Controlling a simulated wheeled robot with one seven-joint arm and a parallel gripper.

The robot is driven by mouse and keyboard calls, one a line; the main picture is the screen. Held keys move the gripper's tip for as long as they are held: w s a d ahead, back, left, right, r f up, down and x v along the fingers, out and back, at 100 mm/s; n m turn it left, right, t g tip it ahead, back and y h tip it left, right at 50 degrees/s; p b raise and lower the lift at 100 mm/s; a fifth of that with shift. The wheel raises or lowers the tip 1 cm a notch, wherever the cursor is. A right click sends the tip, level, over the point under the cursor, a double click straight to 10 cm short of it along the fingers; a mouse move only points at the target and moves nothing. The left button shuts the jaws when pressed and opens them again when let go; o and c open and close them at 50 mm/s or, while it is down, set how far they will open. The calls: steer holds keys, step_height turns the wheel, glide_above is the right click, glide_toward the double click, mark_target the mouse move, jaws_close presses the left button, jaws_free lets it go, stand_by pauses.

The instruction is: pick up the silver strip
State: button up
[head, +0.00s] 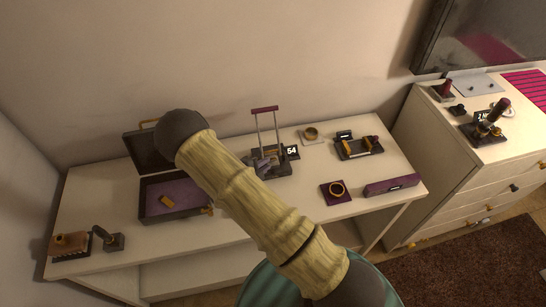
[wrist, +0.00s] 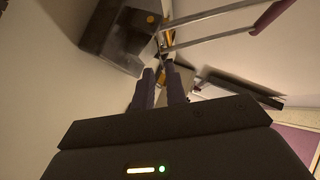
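I cannot make out the silver strip with certainty. A pale grey piece (wrist: 186,76) shows just beyond my right finger in the wrist view, but I cannot tell whether it is the strip. My gripper (wrist: 159,70) has two purple-grey fingers that stand apart with a narrow gap. I see nothing clearly held between them. The fingers point at a dark stand (head: 284,167) with two silver posts and a purple crossbar (head: 265,109). In the head view my arm covers part of the table, and the gripper is largely hidden near the stand.
An open dark case (head: 160,216) with a purple lining stands left of my arm.

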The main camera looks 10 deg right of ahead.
steer(key=p+x, duration=0.1)
steer(key=x, duration=0.2)
steer(key=shift+w+d, duration=0.25)
jaws_close()
steer(key=shift+r, duration=0.1)
step_height(320, 180, up, 10)
steer(key=b, duration=0.2)
stand_by(0.6)
stand_by(0.5)
